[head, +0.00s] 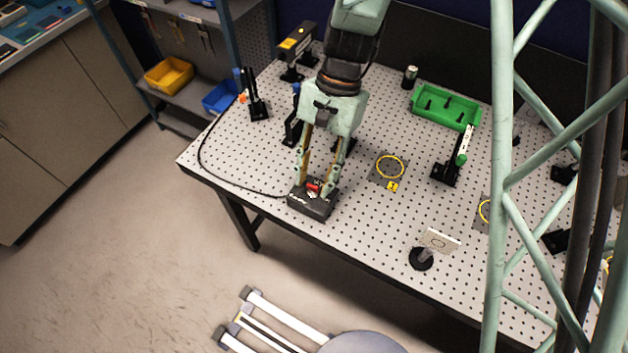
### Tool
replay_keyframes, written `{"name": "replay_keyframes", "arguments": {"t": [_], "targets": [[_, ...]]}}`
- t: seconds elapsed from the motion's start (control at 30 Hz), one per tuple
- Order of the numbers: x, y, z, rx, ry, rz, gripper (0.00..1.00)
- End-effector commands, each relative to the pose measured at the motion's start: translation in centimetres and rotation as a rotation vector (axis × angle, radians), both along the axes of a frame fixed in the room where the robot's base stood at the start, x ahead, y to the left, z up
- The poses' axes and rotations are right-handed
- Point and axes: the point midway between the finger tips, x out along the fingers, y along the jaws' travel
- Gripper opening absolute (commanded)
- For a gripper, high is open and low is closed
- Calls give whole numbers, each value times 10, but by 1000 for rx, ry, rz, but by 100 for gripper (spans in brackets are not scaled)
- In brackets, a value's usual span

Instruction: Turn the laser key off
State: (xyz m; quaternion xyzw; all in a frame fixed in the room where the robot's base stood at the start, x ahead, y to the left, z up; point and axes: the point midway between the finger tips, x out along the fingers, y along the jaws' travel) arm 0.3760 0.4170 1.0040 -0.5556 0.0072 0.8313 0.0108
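A small black controller box (313,207) sits at the table's front left edge, with a black cable running from it. A small red part (313,187), which looks like the laser key, shows on top of the box. My gripper (316,189) points down over the box. Its two fingers are spread apart, one on each side of the red part, with a gap visible between them. I cannot tell whether a fingertip touches the red part or the box. The key's exact angle is too small to read.
The perforated optical table (385,225) carries a black laser housing (297,45), a green tray (445,107), posts and yellow-ringed plates (390,167). A card on a round base (421,258) stands front right. A stool (362,344) is on the floor. The table between box and card is clear.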

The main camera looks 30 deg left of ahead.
Motion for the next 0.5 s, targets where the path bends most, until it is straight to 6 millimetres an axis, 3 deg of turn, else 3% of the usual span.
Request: {"name": "replay_keyframes", "arguments": {"t": [0.5], "targets": [[-4, 0, -8, 0, 0, 0, 32]]}}
